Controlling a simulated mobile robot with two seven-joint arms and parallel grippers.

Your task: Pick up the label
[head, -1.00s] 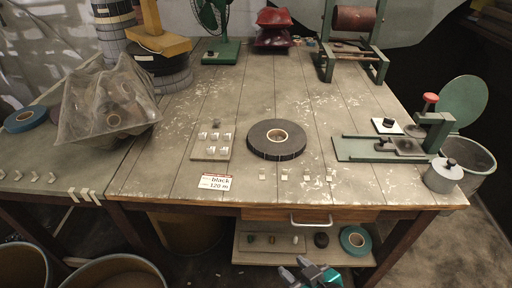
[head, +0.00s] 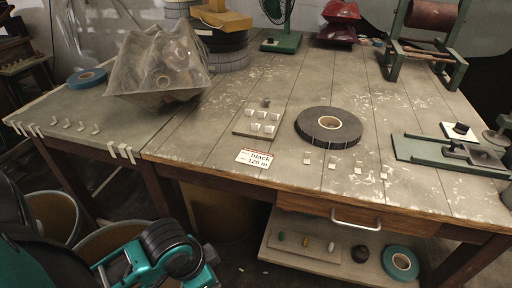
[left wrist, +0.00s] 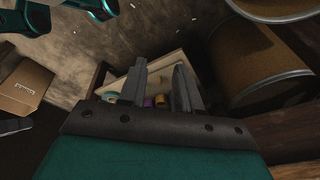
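The label (head: 254,158) is a white card with a red top edge and the words "black 120 m". It lies flat near the front edge of the wooden table (head: 215,180), in front of a small board of white pieces. My left gripper (left wrist: 161,78) is open in the left wrist view, with nothing between its fingers, above the area of a low shelf. In the head view only my teal and black arm shows at the lower left, below the table top and apart from the label. My right gripper is not seen.
A black tape roll (head: 328,127) lies right of the label, and a board with white pieces (head: 259,124) lies behind it. A drawer handle (head: 356,220) sticks out at the front. A low shelf (head: 330,262) holds a teal roll (head: 401,264). Bins stand at lower left.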

